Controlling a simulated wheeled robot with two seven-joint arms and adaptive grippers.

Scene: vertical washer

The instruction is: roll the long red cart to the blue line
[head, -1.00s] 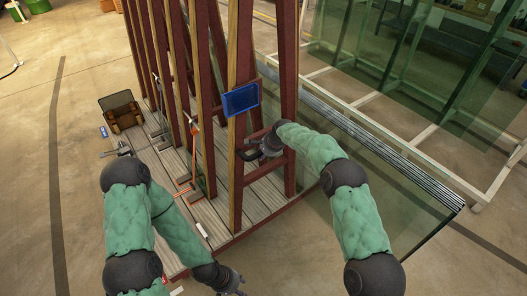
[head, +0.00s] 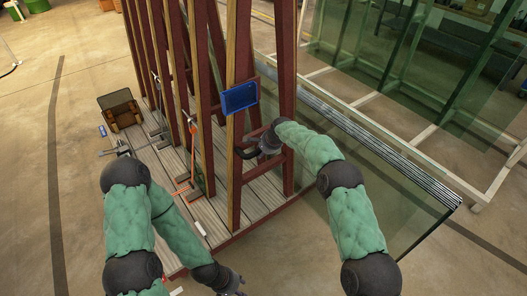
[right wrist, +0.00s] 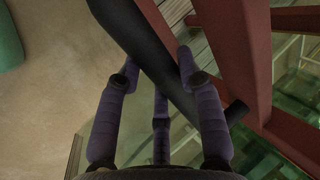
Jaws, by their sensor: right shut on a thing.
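The long red cart (head: 207,150) stands ahead of me, with dark red A-frame posts, wooden strips and a grey slatted deck. A blue panel (head: 239,97) is on its near post. My right gripper (head: 256,148) is at the near end post, shut on a black handle bar (head: 243,153). In the right wrist view the bar (right wrist: 140,35) runs between the fingers (right wrist: 158,75). My left gripper (head: 232,283) is low by the deck's near edge, apart from the handle; its fingers are too small to read. I cannot make out a blue line on the floor.
Glass sheets (head: 385,195) lean along the cart's right side and stick out toward me. A pale rack with green glass (head: 440,60) stands close on the right. Floor with a dark stripe (head: 57,180) is clear at left.

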